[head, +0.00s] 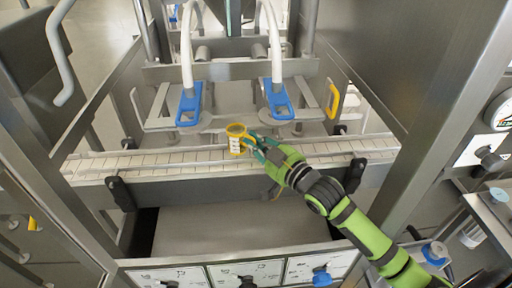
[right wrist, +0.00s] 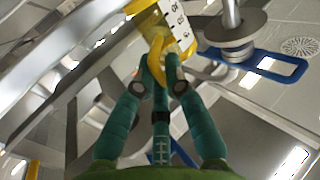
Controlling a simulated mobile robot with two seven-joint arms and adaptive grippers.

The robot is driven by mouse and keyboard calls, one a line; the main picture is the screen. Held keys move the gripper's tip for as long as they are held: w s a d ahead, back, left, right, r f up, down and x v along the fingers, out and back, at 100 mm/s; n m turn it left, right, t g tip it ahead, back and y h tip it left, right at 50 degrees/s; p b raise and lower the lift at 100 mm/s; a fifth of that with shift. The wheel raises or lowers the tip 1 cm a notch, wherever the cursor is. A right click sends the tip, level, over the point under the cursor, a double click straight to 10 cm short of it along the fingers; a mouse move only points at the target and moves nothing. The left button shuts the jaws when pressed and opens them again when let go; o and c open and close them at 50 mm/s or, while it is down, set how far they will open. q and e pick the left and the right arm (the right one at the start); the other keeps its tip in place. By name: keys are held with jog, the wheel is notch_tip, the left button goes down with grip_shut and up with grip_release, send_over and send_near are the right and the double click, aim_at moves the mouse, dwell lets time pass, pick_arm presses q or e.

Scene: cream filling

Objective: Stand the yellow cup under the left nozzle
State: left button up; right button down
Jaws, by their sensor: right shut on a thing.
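The yellow cup (head: 237,144) has a white label with dark marks and looks upright in the head view, over the white conveyor belt; I cannot tell if it touches the belt. My right gripper (head: 253,142) is shut on the cup from its right side. The cup also shows in the right wrist view (right wrist: 185,50), between the green fingers (right wrist: 163,65). The left nozzle (head: 189,103), with a blue bracket, hangs behind and left of the cup. The right nozzle (head: 278,101) hangs behind and right of it. My left gripper is not in view.
The white slatted belt (head: 160,162) runs across the machine, with a metal rail along it and black clamps (head: 121,193) on the front side. Steel posts of the frame (head: 440,130) flank the opening. The belt left of the cup is clear.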

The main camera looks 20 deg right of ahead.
aim_at(241, 146)
jog(key=shift+f+b, duration=1.5)
jog(key=shift+f, duration=0.1)
jog(key=shift+w+a+r+p, duration=0.1)
jog(key=shift+a+r+p, duration=0.15)
jog(key=shift+a+p, duration=0.15)
jog(key=shift+w+a, duration=0.15)
jog(key=shift+a, duration=0.55)
jog(key=shift+w+a+p, duration=0.25)
jog(key=shift+a, duration=0.6)
jog(key=shift+w+a+p, duration=0.25)
jog(key=shift+a, duration=0.65)
jog(key=shift+w+a+p, duration=0.25)
jog(key=shift+a, duration=0.6)
jog(key=shift+w+a+f, duration=0.1)
jog(key=shift+w+a, duration=0.1)
jog(key=shift+a, duration=0.4)
jog(key=shift+w+a, duration=0.15)
jog(key=shift+a, duration=0.4)
jog(key=shift+d+f, duration=0.1)
jog(key=shift+f, duration=0.05)
jog(key=c, duration=1.2)
grip_release()
